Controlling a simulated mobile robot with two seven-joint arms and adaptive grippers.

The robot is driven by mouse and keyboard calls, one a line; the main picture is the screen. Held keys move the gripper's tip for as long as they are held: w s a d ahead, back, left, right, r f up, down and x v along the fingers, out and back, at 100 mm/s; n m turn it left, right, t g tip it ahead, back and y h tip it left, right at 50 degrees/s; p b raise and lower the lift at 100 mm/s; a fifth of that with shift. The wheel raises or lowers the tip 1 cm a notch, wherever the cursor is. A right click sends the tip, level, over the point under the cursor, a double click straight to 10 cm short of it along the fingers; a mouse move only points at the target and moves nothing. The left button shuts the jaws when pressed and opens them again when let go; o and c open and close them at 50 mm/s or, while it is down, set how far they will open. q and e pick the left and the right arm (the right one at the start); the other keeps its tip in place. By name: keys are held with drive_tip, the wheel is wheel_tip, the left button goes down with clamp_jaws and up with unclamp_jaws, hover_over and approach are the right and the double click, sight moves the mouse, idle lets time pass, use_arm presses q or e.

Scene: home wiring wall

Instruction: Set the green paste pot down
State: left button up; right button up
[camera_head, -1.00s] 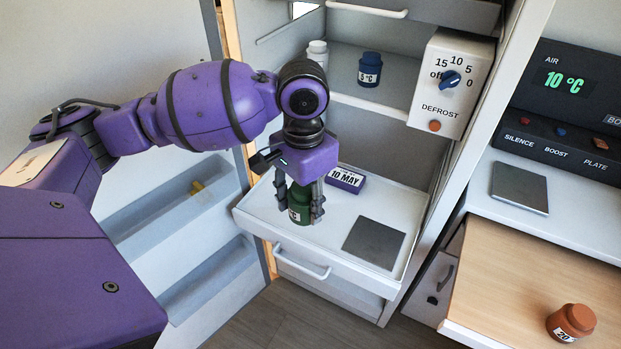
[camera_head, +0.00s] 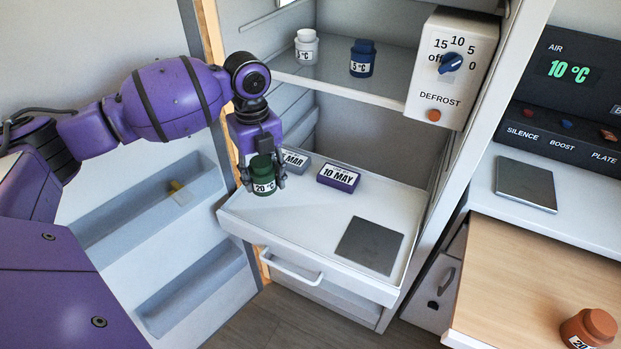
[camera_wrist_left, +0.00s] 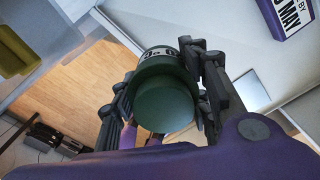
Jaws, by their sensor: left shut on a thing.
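The green paste pot (camera_head: 263,176) has a white label reading 20 °C. My left gripper (camera_head: 262,182) is shut on it, one finger on each side, over the left part of the pulled-out white drawer tray (camera_head: 300,210). I cannot tell whether the pot's base touches the tray. In the left wrist view the pot (camera_wrist_left: 163,95) sits between the two dark fingers (camera_wrist_left: 165,85), its round top toward the camera. My right gripper is not in view.
A grey MAR block (camera_head: 293,160) and a purple 10 MAY block (camera_head: 338,177) lie behind on the tray, and a dark grey plate (camera_head: 369,245) at its right. White (camera_head: 306,48) and blue (camera_head: 362,58) pots stand on the shelf above. An orange-brown pot (camera_head: 588,328) is on the wooden counter.

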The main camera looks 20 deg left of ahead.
use_arm(q)
drive_tip(key=shift+w+a+f+m+b, duration=0.95)
drive_tip(key=shift+w+a+m, duration=0.6)
drive_tip(key=shift+a+m, duration=2.25)
drive_tip(key=shift+m, duration=0.5)
drive_tip(key=f, duration=0.6)
drive_tip(key=d+f, duration=0.1)
drive_tip(key=f, duration=0.3)
drive_tip(key=shift+f, duration=0.1)
drive_tip(key=shift+f, duration=0.1)
drive_tip(key=o, duration=1.6)
drive_tip(key=shift+f, duration=0.15)
drive_tip(key=shift+c, duration=0.2)
wheel_tip(320, 180, up, 12)
drive_tip(key=shift+r, duration=0.2)
drive_tip(key=shift+s, duration=0.1)
